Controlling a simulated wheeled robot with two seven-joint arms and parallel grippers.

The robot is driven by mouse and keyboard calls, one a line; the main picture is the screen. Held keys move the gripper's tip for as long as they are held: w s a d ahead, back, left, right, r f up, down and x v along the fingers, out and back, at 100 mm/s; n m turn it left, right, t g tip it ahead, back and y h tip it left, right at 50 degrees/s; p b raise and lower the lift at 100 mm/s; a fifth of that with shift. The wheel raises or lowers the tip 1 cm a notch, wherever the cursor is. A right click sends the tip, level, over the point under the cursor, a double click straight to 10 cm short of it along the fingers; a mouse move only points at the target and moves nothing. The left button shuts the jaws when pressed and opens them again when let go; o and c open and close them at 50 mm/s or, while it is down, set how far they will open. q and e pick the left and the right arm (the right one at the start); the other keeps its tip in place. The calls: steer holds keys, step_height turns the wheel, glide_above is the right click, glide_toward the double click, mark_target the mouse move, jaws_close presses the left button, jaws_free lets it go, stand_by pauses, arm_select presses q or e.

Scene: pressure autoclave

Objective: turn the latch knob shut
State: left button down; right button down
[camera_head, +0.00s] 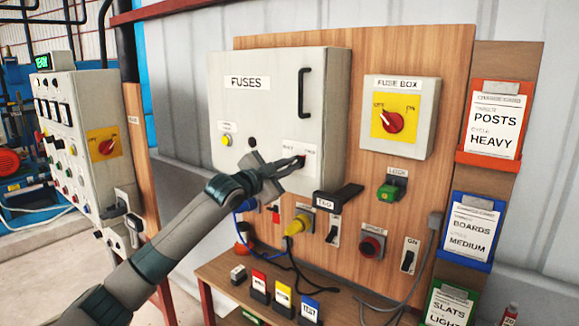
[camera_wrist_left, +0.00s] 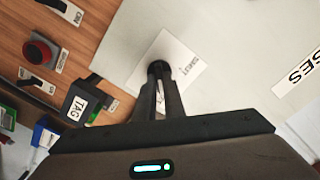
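The grey cabinet (camera_head: 235,105) marked FUSES has its door closed flat. The latch knob is small and dark, on a white label plate (camera_head: 296,150) at the door's lower right; in the head view my fingers mostly hide it. In the left wrist view the dark knob (camera_wrist_left: 158,67) sits between my fingertips over the white plate (camera_wrist_left: 180,58), where the word SHUT is partly readable. My left gripper (camera_head: 301,162) reaches it from the lower left; its fingers are close together, with a narrow gap behind the tips, and appear closed on the knob. My right gripper is out of view.
A black TAG piece (camera_head: 337,198) sticks out just below the cabinet. A yellow plug (camera_head: 297,226) and cables hang below my wrist. A black handle (camera_head: 304,92) stands above the latch. The fuse box (camera_head: 400,116) with a red rotary switch is to the right.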

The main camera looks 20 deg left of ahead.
arm_select(q)
steer(key=shift+n, duration=0.3)
steer(key=n+p, duration=0.2)
steer(key=n, duration=0.2)
steer(key=shift+r, duration=0.1)
steer(key=shift+w+a+n+p, duration=0.15)
steer(key=shift+n+p, duration=1.45)
steer(key=shift+n, duration=1.8)
steer(key=shift+a+n+p, duration=0.2)
steer(key=shift+n+p, duration=1.4)
steer(key=shift+n, duration=1.8)
steer(key=c, duration=1.8)
jaws_free()
steer(key=shift+c, duration=0.2)
